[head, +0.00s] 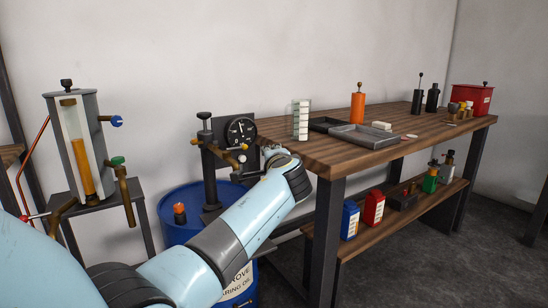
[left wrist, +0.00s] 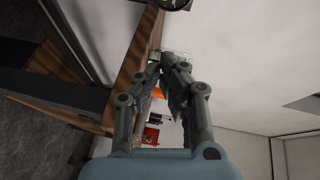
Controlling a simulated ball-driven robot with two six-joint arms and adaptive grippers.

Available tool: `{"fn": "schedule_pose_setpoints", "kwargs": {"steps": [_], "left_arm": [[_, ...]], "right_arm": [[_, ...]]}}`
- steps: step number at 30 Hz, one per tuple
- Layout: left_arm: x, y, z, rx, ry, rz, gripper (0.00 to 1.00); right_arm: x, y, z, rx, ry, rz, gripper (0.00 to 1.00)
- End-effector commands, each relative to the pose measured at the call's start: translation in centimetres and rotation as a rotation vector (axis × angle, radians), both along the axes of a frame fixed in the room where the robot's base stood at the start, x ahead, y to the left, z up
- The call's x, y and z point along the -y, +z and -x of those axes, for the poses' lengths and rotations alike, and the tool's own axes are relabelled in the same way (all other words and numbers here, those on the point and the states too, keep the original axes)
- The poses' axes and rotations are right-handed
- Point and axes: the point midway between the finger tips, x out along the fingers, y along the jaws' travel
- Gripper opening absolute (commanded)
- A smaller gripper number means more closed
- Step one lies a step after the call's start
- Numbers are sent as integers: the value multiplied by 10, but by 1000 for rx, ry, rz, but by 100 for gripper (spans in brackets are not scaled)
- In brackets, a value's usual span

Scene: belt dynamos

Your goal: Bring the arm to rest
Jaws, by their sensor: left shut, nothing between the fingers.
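My left arm (head: 245,215), pale blue with dark grey joints, reaches from the lower left up toward the near left corner of the workbench. My left gripper (head: 272,152) is small and partly hidden behind the wrist in the head view. It appears close to the bench corner and to the dial gauge; I cannot tell whether it touches anything. In the left wrist view, the grey fingers of the left gripper (left wrist: 162,64) come together at the tips with nothing between them. My right gripper is in neither view.
A wooden workbench (head: 330,155) holds grey trays (head: 362,137), an orange canister (head: 358,105) and a red box (head: 470,99). A blue drum (head: 172,208) stands below a dial gauge (head: 241,131) with brass valves. A sight-glass oil vessel (head: 78,150) stands at left.

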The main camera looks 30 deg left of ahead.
Motion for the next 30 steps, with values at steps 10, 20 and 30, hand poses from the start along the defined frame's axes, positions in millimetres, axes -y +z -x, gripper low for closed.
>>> {"fn": "schedule_pose_setpoints", "kwargs": {"steps": [10, 20, 30], "left_arm": [[0, 0, 0, 0, 0, 0, 0], [-2, -63, 33, -105, 2, -2, 0], [9, -299, 184, -480, -21, 219, 0]], "right_arm": [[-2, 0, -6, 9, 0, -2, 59], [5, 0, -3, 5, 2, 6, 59], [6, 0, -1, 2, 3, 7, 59]]}}
